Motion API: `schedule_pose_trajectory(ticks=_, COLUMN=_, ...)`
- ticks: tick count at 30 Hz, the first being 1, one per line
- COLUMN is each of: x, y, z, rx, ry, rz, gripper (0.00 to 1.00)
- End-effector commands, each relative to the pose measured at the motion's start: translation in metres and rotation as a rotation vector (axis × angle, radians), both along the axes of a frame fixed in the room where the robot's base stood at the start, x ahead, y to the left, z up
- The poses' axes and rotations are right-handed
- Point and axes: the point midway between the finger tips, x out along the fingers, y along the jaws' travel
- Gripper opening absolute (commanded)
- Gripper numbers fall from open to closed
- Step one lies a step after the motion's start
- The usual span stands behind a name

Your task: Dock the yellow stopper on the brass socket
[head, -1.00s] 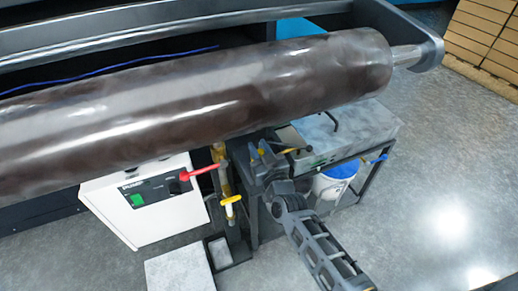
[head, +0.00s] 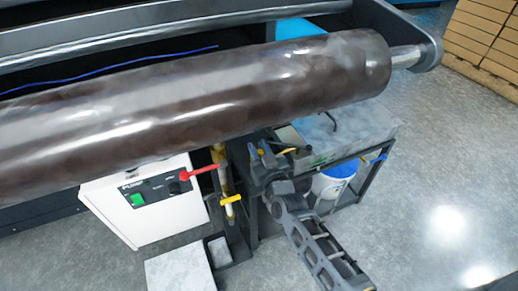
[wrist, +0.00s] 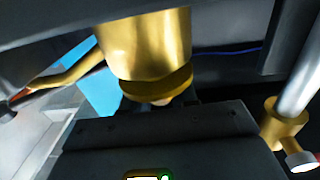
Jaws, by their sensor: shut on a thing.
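My gripper (head: 264,160) is below the right part of the big dark roll, shut on a small yellow piece (head: 260,152) that appears to be the yellow stopper. Only a bit of it shows between the dark jaws. A yellow-rimmed piece (wrist: 147,177) with a green spot is cut off by the bottom edge. Whether stopper and socket touch, I cannot tell.
The dark roll (head: 200,90) overhangs the area. A white box (head: 150,205) with a red lever (head: 198,171) and a yellow handle (head: 232,199) stand to the left. A grey bench (head: 350,130) and a blue-and-white bucket (head: 333,183) are to the right. Open floor lies at right.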

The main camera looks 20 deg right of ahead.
Motion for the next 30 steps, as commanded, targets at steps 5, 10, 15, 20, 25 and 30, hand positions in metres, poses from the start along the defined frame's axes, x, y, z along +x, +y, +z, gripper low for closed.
schedule_pose_trajectory(ticks=5, x=0.000, y=0.000, z=-0.001, rx=0.000, ry=0.000, rz=0.000, gripper=0.00)
schedule_pose_trajectory(ticks=10, x=0.000, y=0.000, z=-0.004, rx=0.000, ry=0.000, rz=0.000, gripper=0.00)
schedule_pose_trajectory(ticks=15, x=0.000, y=0.000, z=-0.007, rx=0.000, ry=0.000, rz=0.000, gripper=0.00)
schedule_pose_trajectory(ticks=20, x=0.000, y=0.000, z=-0.010, rx=0.001, ry=0.000, rz=0.000, gripper=0.00)
schedule_pose_trajectory(ticks=25, x=0.000, y=0.000, z=-0.012, rx=0.001, ry=-0.001, rz=0.000, gripper=0.30)
schedule_pose_trajectory(ticks=30, x=0.000, y=0.000, z=-0.011, rx=0.001, ry=0.000, rz=0.000, gripper=0.38)
